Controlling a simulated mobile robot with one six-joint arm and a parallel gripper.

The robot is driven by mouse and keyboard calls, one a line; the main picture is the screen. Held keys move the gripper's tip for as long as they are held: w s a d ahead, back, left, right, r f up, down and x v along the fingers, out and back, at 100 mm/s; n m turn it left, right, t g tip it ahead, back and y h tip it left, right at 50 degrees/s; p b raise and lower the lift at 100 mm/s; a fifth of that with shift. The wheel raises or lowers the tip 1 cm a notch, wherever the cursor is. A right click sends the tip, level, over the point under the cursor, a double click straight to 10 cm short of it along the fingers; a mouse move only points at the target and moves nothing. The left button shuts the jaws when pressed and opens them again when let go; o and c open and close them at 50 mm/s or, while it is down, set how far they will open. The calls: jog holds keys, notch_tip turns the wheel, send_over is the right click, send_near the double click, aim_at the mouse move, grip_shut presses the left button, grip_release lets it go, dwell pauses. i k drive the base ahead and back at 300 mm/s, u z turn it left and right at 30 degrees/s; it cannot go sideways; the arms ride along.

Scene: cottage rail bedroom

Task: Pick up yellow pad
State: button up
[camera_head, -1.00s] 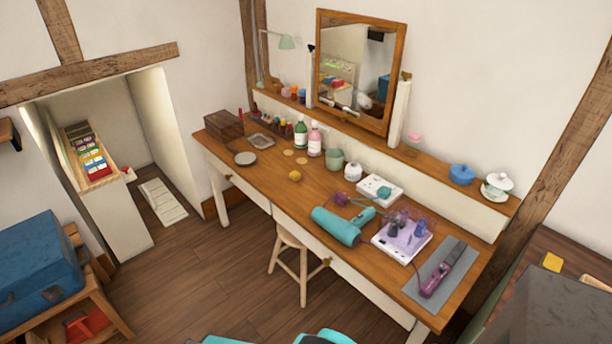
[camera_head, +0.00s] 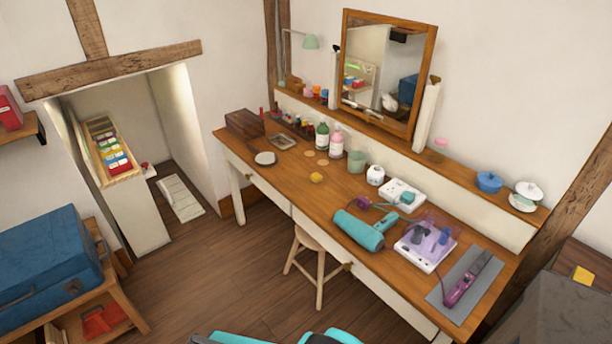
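A flat yellow square pad (camera_head: 583,275) lies on the dark brown surface at the right edge of the head view. A small rounded yellow piece (camera_head: 316,178) lies on the wooden dressing table (camera_head: 290,195), left of the hair dryer; its exact kind is too small to tell. Teal and black parts of my own body show at the bottom edge. My gripper is not visible, and neither yellow thing is being touched.
The table holds a teal hair dryer (camera_head: 361,230), a purple straightener (camera_head: 470,279) on a grey mat, bottles and jars. A stool (camera_head: 313,260) stands at its front. A blue suitcase (camera_head: 48,255) rests at left. Wooden floor (camera_head: 215,280) lies open between.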

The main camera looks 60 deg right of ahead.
aim_at(316, 177)
jog(key=i, duration=0.85)
jog(key=z, duration=0.05)
